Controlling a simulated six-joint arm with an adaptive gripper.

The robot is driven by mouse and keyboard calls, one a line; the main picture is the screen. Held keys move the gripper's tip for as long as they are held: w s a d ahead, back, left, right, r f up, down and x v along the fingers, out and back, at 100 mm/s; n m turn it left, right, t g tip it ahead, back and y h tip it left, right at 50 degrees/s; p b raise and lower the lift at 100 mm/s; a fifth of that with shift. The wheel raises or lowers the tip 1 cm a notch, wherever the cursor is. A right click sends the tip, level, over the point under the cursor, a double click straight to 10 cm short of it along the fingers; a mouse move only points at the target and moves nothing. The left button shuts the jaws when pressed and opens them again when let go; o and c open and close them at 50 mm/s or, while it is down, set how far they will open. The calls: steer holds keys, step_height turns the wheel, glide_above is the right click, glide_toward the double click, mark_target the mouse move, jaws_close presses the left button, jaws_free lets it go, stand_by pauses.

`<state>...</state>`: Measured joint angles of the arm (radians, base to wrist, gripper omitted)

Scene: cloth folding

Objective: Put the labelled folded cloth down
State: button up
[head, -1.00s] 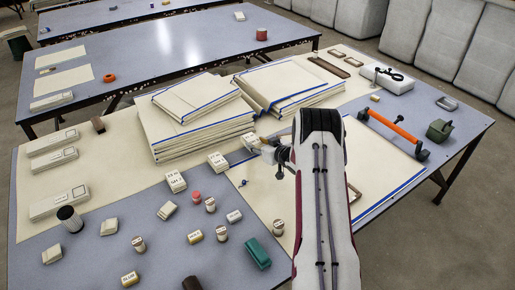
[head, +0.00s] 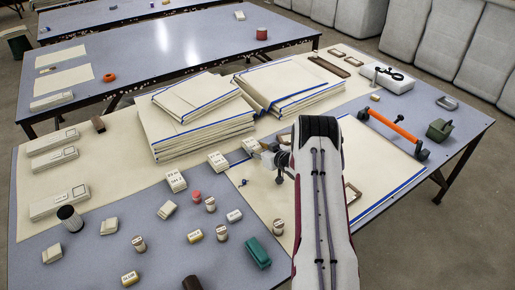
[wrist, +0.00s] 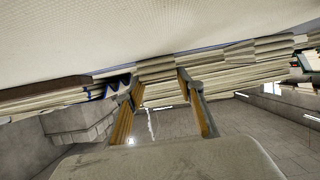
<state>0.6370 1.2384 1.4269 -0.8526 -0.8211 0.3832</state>
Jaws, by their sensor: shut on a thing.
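A small cream folded cloth (head: 251,145) shows at the tip of my gripper (head: 264,153) in the head view, just in front of the large cloth stacks. Its label cannot be made out. In the wrist view my gripper (wrist: 157,88) has its two fingers on either side of a cream folded piece (wrist: 157,72), and is shut on it. The cloth is close to the cream sheet, but whether it touches the sheet cannot be told. My arm hides part of the table behind it.
Tall stacks of blue-edged cloth (head: 200,145) stand behind my gripper. A labelled bundle (head: 217,162) and another bundle (head: 175,181) lie to its left. Small spools, a red piece (head: 193,196) and a green block (head: 257,253) lie in front. An orange-handled tool (head: 394,128) lies right.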

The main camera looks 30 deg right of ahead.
steer(key=o, duration=1.1)
steer(key=shift+r, duration=0.1)
steer(key=shift+s+r, duration=0.1)
steer(key=shift+r, duration=0.2)
steer(key=shift+v, duration=5.9)
